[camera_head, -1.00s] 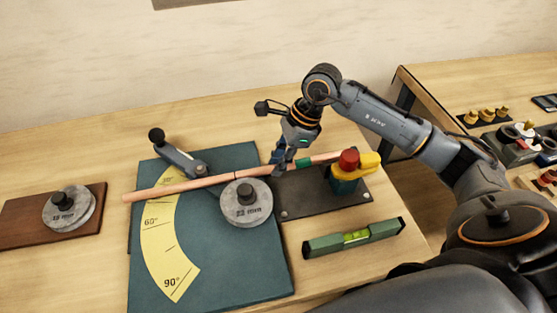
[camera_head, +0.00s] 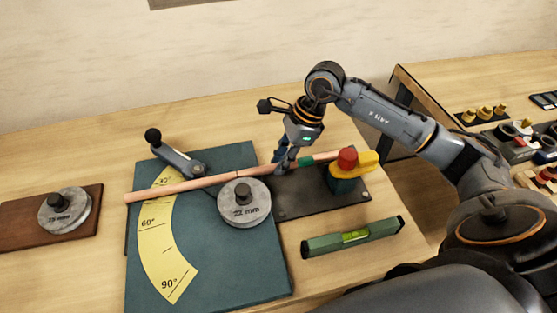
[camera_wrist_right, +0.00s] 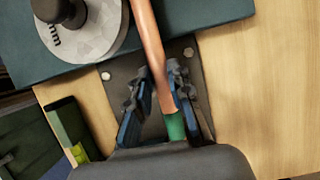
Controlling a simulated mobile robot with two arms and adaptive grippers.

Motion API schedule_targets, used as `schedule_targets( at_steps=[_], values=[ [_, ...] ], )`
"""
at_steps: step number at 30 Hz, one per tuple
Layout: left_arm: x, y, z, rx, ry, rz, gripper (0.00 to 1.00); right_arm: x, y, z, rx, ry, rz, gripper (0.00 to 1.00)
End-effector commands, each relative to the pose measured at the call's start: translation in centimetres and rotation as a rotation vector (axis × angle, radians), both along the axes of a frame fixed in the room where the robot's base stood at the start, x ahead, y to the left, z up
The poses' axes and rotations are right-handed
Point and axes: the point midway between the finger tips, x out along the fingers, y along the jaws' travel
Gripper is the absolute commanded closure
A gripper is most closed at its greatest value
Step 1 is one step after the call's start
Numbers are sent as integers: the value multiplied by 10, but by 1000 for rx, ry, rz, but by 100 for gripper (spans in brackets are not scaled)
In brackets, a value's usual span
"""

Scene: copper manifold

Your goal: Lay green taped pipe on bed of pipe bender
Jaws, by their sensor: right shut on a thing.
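The copper pipe (camera_head: 212,182) with green tape (camera_head: 306,161) lies across the pipe bender's blue-green bed (camera_head: 205,280), behind the round 22 mm former (camera_head: 245,203). Its left end reaches past the bed's left edge, over the yellow angle scale (camera_head: 155,222). My right gripper (camera_head: 281,166) is shut on the pipe just left of the green tape. In the right wrist view the pipe (camera_wrist_right: 150,50) runs between the fingers, with the green tape (camera_wrist_right: 175,126) close to the palm. I cannot tell whether the pipe touches the bed. My left gripper is not in view.
A bender lever (camera_head: 178,157) stands at the bed's back left. A red and yellow clamp (camera_head: 346,170) is on a dark plate (camera_head: 300,196). A green spirit level (camera_head: 352,237) lies in front. A spare former (camera_head: 64,211) sits on a brown board at left.

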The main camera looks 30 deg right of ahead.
Motion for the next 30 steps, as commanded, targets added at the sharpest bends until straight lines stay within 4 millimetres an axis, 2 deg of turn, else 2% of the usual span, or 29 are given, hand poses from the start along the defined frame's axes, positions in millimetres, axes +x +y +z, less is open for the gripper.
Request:
schedule_targets(
  at_steps=[13, 14, 17, 24, 26, 27, 30],
  values=[
    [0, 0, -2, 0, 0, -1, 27, -1, -4, 1, 2, -2, 1, 100],
    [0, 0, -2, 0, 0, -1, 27, -1, -4, 1, 2, -2, 1, 77],
    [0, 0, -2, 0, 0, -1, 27, -1, -4, 1, 2, -2, 1, 56],
    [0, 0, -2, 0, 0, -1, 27, -1, -4, 0, 1, -1, 1, 54],
    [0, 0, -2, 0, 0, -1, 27, -1, -4, 0, 0, 1, 0, 42],
    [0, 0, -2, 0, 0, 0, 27, -1, -4, 0, 0, 1, 0, 39],
    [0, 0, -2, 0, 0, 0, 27, -1, -4, 0, 0, 1, 1, 39]
  ],
)
